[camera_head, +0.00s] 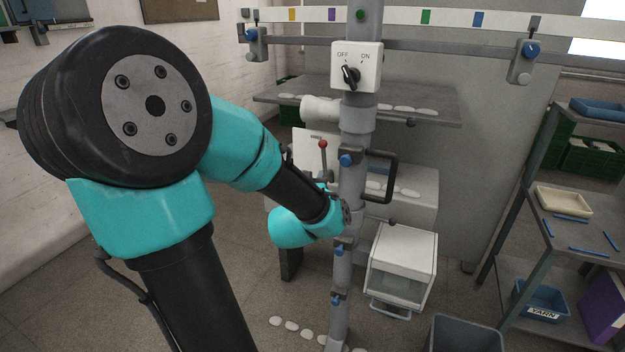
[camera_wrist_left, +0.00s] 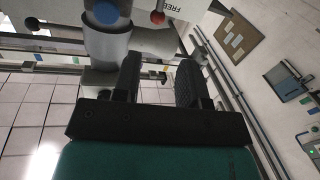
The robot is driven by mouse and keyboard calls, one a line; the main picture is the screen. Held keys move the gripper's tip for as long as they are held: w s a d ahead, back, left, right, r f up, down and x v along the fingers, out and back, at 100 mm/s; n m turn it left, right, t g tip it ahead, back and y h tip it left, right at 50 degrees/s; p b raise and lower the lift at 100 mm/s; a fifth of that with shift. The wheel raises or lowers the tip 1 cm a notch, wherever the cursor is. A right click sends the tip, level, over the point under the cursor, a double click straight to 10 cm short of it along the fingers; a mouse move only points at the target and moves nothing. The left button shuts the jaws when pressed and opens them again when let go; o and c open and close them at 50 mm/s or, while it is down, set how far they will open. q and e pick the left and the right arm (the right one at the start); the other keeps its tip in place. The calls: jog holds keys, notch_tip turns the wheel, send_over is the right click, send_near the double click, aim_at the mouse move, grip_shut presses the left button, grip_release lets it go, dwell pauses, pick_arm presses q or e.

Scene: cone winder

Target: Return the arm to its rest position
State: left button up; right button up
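My left arm comes in from the left in the head view, with large teal and black links. Its wrist end is beside the grey upright post (camera_head: 342,245), where the post hides most of the hand. In the left wrist view my left gripper (camera_wrist_left: 158,78) shows two black fingers standing apart. I see nothing held between them. A post with a blue knob (camera_wrist_left: 105,12) is close by the fingers, and a white cylinder (camera_wrist_left: 155,41) is beyond the gap. I cannot tell whether a finger touches the post. My right gripper is not in either view.
A white OFF/ON switch box (camera_head: 356,66) is on the post. A red-tipped lever (camera_head: 323,146) and a black handle (camera_head: 390,176) are near my wrist. A white box with a clear front (camera_head: 402,258) is right of the post. A shelf rack (camera_head: 545,225) stands at right.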

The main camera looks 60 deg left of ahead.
pick_arm(q)
jog(key=w+d+f+m+h, duration=0.2)
jog(key=w+d+f+h, duration=0.25)
jog(key=f, duration=0.45)
jog(key=w+d+f+m+g+h, duration=0.1)
jog(key=w+d+f+m+h, duration=0.15)
jog(key=w+d+f, duration=0.5)
jog(key=w+d+f+m+h, duration=0.1)
jog(key=w+d+f+h, duration=0.35)
jog(key=f, duration=0.55)
jog(key=s+d+f+m+g+h, duration=0.2)
jog(key=s+d+f+g+h, duration=0.1)
jog(key=d+f, duration=0.7)
jog(key=s+d+f+m+g+h, duration=0.3)
jog(key=d+f+g, duration=0.3)
jog(key=d+f, duration=0.4)
jog(key=shift+s+d+f, duration=0.35)
jog(key=shift+s+d, duration=0.2)
jog(key=shift+d, duration=0.4)
jog(key=shift+h, duration=0.25)
